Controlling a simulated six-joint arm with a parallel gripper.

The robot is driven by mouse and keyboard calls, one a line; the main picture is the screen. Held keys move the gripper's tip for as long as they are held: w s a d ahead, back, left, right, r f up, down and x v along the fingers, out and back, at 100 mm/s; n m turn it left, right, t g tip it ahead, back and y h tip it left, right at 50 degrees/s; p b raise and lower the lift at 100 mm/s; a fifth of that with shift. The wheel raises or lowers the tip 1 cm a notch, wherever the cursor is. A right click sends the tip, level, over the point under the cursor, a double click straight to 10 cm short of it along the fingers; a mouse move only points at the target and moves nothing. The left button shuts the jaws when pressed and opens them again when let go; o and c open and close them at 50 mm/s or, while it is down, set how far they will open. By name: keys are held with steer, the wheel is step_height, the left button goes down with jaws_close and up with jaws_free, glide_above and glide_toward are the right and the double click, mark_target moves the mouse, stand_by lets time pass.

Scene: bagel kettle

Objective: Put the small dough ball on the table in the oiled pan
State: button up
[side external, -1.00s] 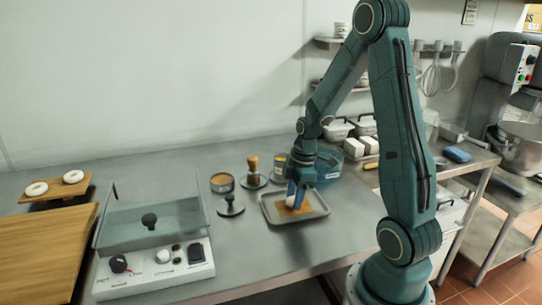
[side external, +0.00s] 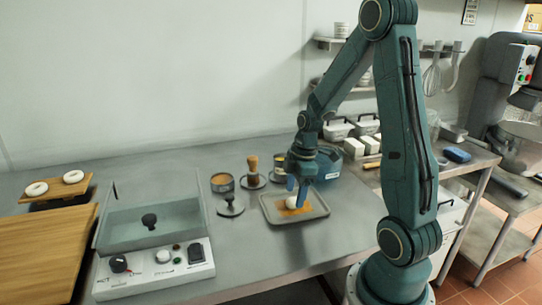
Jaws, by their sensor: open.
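The small dough ball (side external: 291,203) is pale and round. It rests in the grey pan (side external: 318,213), on the orange-brown oiled patch (side external: 296,210) in the middle of the pan. My gripper (side external: 297,193) is over the pan with its blue fingers apart, just at and above the ball. The fingers partly cover the ball, so I cannot tell whether one still touches it.
A round tin (side external: 222,183), a dark press-like tool (side external: 231,206) and a wooden-handled brush (side external: 253,172) stand left of the pan. A blue container (side external: 326,165) sits behind it. A glass-walled kettle unit (side external: 152,235) stands at left. Table front is clear.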

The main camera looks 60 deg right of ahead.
step_height(320, 180, up, 10)
steer(key=s+d, duration=0.1)
steer(key=shift+r, duration=0.2)
steer(key=shift+s+a, duration=0.1)
stand_by(0.7)
steer(key=s+a+r+m+t, duration=0.2)
steer(key=s+a+r+m, duration=0.2)
steer(key=a, duration=0.5)
steer(key=s+a+r+m+t+h, duration=0.1)
steer(key=s+a+r+m, duration=0.3)
steer(key=a, duration=0.6)
steer(key=shift+s+a+t, duration=0.2)
steer(key=shift+s+t, duration=0.4)
